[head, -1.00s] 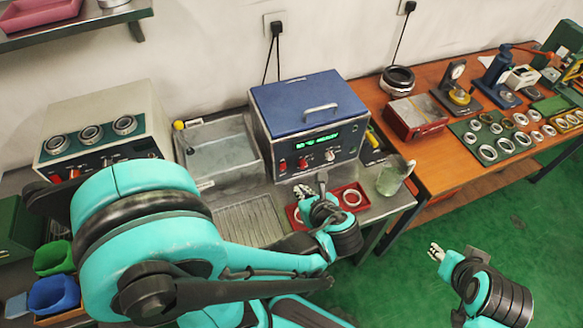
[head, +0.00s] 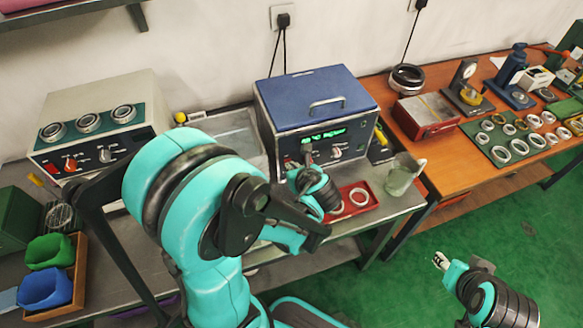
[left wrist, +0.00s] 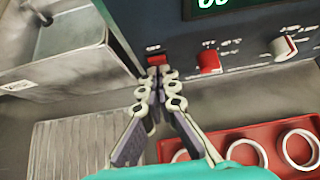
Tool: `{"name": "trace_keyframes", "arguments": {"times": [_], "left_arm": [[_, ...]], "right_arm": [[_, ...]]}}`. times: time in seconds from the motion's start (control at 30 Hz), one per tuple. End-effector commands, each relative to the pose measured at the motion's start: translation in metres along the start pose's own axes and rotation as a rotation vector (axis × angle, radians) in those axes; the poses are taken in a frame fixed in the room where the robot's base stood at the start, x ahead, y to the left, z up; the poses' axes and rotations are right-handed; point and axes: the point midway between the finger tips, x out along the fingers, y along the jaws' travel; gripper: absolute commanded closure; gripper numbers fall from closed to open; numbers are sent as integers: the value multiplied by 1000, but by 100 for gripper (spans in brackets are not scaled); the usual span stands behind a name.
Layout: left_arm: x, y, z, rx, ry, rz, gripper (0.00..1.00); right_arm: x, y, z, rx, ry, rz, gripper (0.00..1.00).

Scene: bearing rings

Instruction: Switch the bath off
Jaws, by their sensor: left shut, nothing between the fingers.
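The bath is a blue-topped box (head: 315,95) with a lit green display (head: 323,136) on its dark front. In the left wrist view its front panel carries a small red switch (left wrist: 157,59) at the left, a larger red switch (left wrist: 208,62) and a white knob (left wrist: 284,48). My left gripper (left wrist: 163,73) is shut and empty, its fingertips right at the small red switch and partly covering it; I cannot tell whether they touch. In the head view the left gripper (head: 306,160) is at the panel. My right gripper (head: 440,261) hangs over the green floor, far from the bath.
A metal basin (left wrist: 60,60) stands left of the bath, with a ribbed drainer (left wrist: 75,145) in front. A red tray (head: 368,190) with pale rings lies below the panel, near a glass jug (head: 400,175). A grey unit with several dials (head: 95,125) stands further left.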

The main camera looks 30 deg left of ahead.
Motion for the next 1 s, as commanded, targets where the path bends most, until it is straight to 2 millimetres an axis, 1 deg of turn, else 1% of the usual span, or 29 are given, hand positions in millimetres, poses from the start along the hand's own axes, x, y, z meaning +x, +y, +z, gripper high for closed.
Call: {"name": "trace_keyframes", "arguments": {"times": [0.1,0.4,0.5,0.77,1.0], "left_arm": [[3,0,3,1,-1,-1,100],[3,0,4,1,0,-1,100],[7,1,11,-1,3,2,100],[6,0,10,1,2,0,100],[0,0,18,1,3,0,100]], "right_arm": [[1,0,0,0,0,0,60],[0,0,0,0,0,0,60],[0,0,0,0,0,0,60],[-1,0,0,0,0,0,60],[-8,0,-6,0,0,0,60]]}}
